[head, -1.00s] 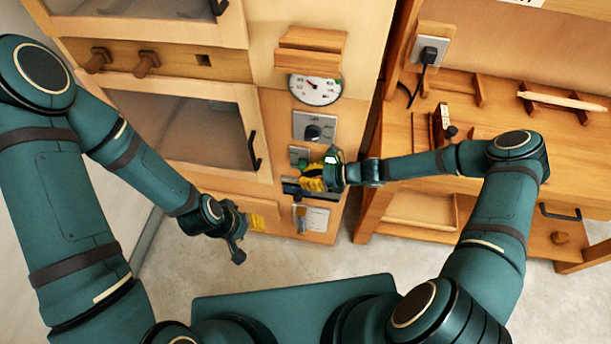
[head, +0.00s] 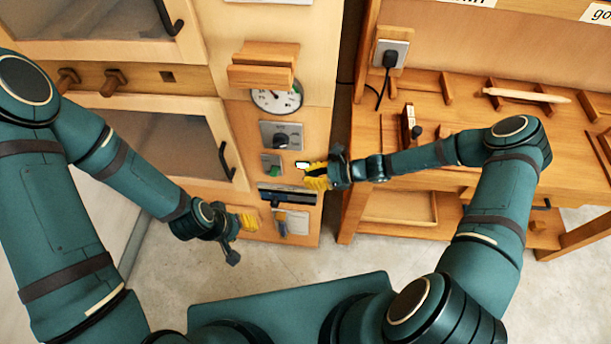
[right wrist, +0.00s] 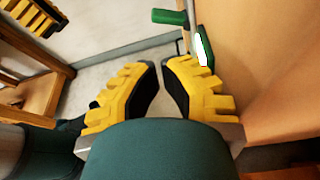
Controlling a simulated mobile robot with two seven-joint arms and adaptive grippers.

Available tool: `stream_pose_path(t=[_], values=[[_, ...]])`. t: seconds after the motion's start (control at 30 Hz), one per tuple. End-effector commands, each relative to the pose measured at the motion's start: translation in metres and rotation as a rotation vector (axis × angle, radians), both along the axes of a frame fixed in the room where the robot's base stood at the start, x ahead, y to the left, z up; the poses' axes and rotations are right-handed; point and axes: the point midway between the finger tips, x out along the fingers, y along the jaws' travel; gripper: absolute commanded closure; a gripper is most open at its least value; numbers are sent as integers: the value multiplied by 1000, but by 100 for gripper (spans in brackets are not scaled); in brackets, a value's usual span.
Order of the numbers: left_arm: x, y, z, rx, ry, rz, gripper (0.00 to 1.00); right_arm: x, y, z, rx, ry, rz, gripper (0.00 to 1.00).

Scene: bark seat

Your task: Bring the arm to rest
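My right gripper (head: 313,177) has yellow fingers and is in front of the control panel (head: 258,204) of the wooden cabinet. In the right wrist view its fingertips (right wrist: 160,66) nearly meet, with nothing between them. A small lit white display with a green rim (right wrist: 203,48) is just beyond the right finger, apart from it. A green knob-like part (right wrist: 170,17) is farther off. My left gripper (head: 248,221) hangs low in front of the cabinet; its fingers are too small to judge. Yellow finger parts of it show in the right wrist view (right wrist: 35,15).
The cabinet has a dial gauge (head: 277,99), a grey knob plate (head: 283,136) and a glass door (head: 170,140). A wooden workbench (head: 455,115) with a plugged socket (head: 391,53) stands at the right. Floor (head: 270,262) is clear below the arms.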

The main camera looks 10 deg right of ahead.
Motion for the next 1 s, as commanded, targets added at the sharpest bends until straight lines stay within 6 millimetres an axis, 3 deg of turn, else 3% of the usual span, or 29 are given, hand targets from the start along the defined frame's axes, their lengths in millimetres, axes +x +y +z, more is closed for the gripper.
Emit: stream_pose_path(t=[0.73, 0.87, 1.0], values=[[1, 0, 0, 0, -1, 0, 56, -3, 0, -1, -14, -3, 13, 100], [0, 0, -1, 0, 0, 0, 56, -23, 13, -9, -119, -56, 121, 100], [-1, 0, -6, 0, 3, -2, 56, -72, 27, -26, -388, -246, 416, 100]])
